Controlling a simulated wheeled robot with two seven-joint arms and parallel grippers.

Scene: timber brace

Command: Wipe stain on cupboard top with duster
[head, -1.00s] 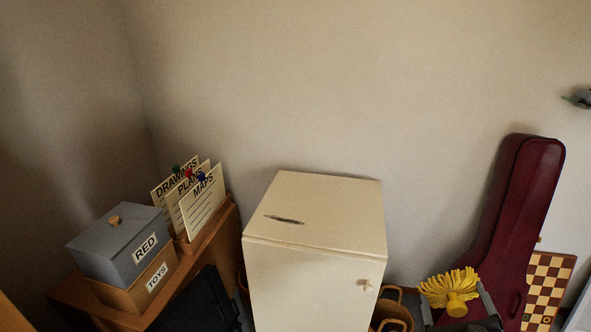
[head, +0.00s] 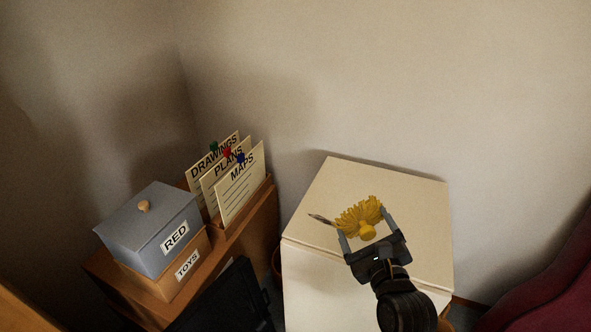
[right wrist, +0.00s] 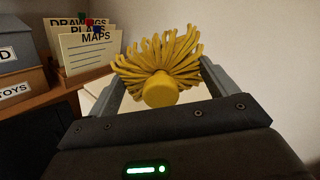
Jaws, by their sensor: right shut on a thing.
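The cream cupboard (head: 420,205) stands in the middle right of the head view, its flat top showing. A dark streak-like stain (head: 320,219) lies on the top near its left edge, partly hidden by the duster. My right gripper (head: 368,228) is shut on the yellow duster (head: 360,214) and is over the cupboard top, with the strands just right of the stain. I cannot tell whether the strands touch the surface. In the right wrist view the duster (right wrist: 160,70) sits between the two fingers, strands pointing away. My left gripper is not in view.
Left of the cupboard, a wooden shelf (head: 245,235) holds a grey box (head: 150,230) marked RED, a TOYS box (head: 185,270) and upright cards (head: 240,190). A dark case (head: 225,300) leans below.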

